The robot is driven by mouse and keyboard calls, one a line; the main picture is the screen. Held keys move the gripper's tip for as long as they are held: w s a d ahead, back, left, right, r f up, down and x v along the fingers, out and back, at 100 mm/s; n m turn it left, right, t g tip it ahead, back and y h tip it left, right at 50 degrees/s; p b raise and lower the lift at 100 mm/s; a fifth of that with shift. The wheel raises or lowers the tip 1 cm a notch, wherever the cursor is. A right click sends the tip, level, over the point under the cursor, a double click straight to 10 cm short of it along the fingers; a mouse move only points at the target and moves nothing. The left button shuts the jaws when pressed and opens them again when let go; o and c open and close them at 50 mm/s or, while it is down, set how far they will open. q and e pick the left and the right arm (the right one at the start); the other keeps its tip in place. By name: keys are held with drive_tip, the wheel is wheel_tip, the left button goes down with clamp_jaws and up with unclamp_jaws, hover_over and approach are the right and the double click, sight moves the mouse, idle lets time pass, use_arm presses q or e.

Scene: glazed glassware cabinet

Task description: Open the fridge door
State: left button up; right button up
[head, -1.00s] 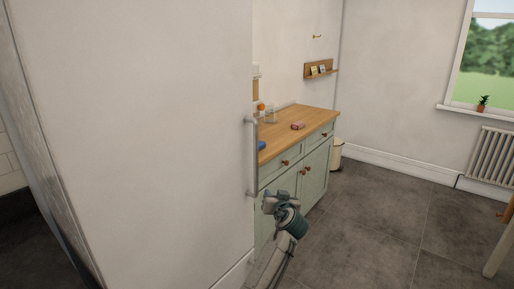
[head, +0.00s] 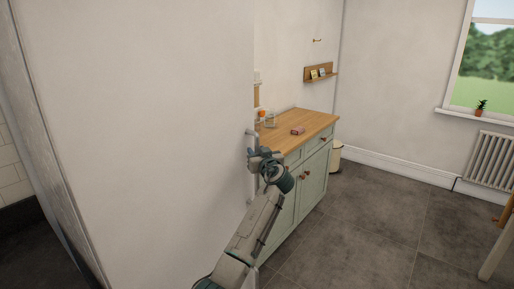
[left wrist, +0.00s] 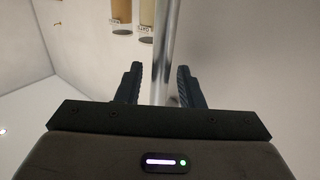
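The fridge (head: 150,130) is the large white block filling the left of the head view, its door shut. A vertical metal bar handle (head: 250,188) runs along the right edge of its door. My left gripper (head: 252,156) is at the handle and covers its middle part in the head view. In the left wrist view, the handle (left wrist: 164,45) stands between the two dark fingers of my left gripper (left wrist: 160,86). The fingers are apart, with a visible gap on the left side of the bar. My right gripper is not in view.
A green cabinet (head: 313,178) with a wooden top (head: 312,124) stands just beyond the fridge, close to my left arm. A small pink box (head: 298,130) lies on it. A cream bin (head: 335,156) stands behind.

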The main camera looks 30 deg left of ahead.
use_arm(q)
drive_tip(key=shift+w+a, duration=0.2)
drive_tip(key=shift+a, duration=0.1)
clamp_jaws()
drive_tip(key=shift+d, duration=0.1)
